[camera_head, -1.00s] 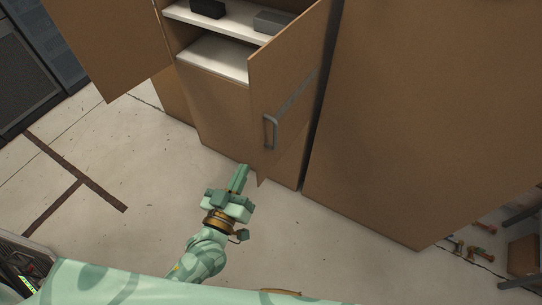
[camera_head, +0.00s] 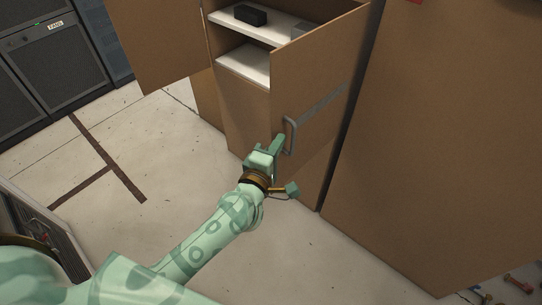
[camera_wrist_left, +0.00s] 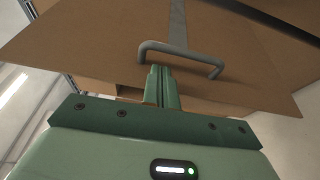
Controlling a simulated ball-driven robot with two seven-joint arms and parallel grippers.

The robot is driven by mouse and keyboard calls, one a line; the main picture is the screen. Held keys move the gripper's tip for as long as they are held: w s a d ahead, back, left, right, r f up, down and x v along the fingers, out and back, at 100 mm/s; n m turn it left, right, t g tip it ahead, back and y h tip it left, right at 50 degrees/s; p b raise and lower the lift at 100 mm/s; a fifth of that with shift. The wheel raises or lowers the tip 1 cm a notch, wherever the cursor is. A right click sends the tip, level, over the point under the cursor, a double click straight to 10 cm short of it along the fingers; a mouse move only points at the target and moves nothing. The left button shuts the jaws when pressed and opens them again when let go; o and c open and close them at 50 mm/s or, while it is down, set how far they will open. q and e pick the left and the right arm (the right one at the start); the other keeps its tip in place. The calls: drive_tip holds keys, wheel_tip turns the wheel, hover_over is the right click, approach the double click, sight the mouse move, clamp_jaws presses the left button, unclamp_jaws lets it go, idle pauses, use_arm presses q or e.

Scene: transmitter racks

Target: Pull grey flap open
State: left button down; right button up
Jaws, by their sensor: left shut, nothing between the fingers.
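The door that stands partly open on the brown cabinet (camera_head: 235,112) is a brown panel (camera_head: 315,75) with a grey stripe (camera_head: 322,100) and a grey bar handle (camera_head: 290,137). No fully grey flap shows. In the left wrist view the handle (camera_wrist_left: 185,53) crosses just beyond my fingertips, on the brown door panel (camera_wrist_left: 105,40). My left gripper (camera_head: 278,143) is shut and empty, close beside the handle. Its fingers (camera_wrist_left: 161,78) point at the bar but are not around it; I cannot tell whether they touch. My right gripper is not in view.
The cabinet's left door (camera_head: 160,45) is swung wide open. A black box (camera_head: 250,15) sits on the white upper shelf (camera_head: 232,22). A large brown panel (camera_head: 430,130) rises on the right. Dark racks (camera_head: 50,60) stand at the back left. The floor (camera_head: 310,255) in front is largely clear.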

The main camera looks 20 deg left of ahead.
use_arm(q)
drive_tip(key=shift+w, duration=1.3)
drive_tip(key=s+d, duration=0.1)
drive_tip(key=d, duration=0.7)
drive_tip(key=shift+s+d+p, duration=0.3)
drive_tip(key=shift+s+p, duration=0.05)
drive_tip(key=shift+s, duration=0.05)
